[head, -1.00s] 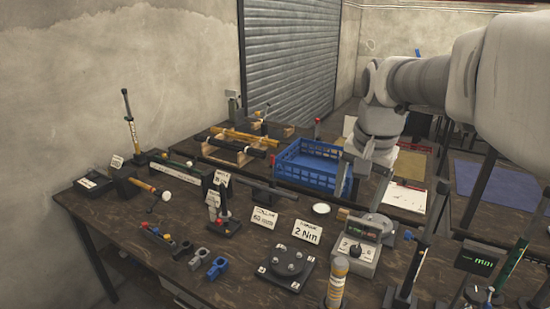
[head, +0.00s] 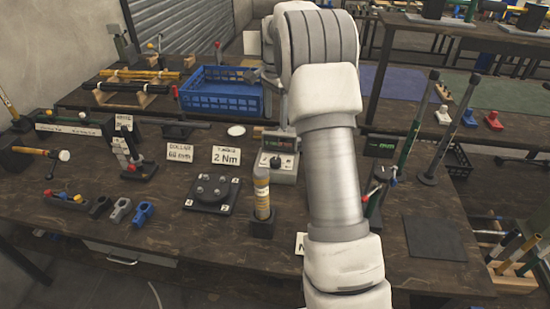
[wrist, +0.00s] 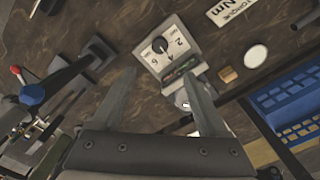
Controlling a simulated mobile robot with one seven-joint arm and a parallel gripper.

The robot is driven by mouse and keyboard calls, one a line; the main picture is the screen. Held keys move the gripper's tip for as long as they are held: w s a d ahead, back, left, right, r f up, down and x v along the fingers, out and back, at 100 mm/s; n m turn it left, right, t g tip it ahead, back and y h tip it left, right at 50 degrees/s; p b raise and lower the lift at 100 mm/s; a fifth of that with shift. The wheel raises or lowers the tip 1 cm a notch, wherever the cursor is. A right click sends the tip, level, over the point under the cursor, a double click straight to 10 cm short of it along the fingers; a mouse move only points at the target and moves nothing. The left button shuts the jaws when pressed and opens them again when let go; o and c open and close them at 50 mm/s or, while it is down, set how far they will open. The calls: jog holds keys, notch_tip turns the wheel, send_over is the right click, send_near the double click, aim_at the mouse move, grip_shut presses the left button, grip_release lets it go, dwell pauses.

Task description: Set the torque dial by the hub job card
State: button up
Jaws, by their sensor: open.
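The torque dial is a dark round knob (wrist: 160,46) on a pale panel marked 2, 4 and 6; its exact setting is too small to tell. Its grey box (head: 276,163) stands on the near bench in the head view, with a lit display on top. A white card (head: 226,155) reading 2 Nm stands left of the box; part of it shows in the wrist view (wrist: 232,10). My gripper (wrist: 160,76) is open and empty, its fingertips on either side of the box in the picture, touching nothing that I can see. In the head view my arm mostly hides it.
A dark hub plate (head: 212,194) and a yellow-banded cylinder (head: 262,197) stand in front of the box. A second card (head: 180,153) reads 60 mm. A blue crate (head: 222,93) stands behind. Tall posts (head: 438,130) rise at the right.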

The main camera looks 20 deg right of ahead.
aim_at(276, 160)
notch_tip(276, 160, down, 16)
jog(key=shift+f+b, duration=0.1)
jog(key=shift+b, duration=0.65)
grip_shut()
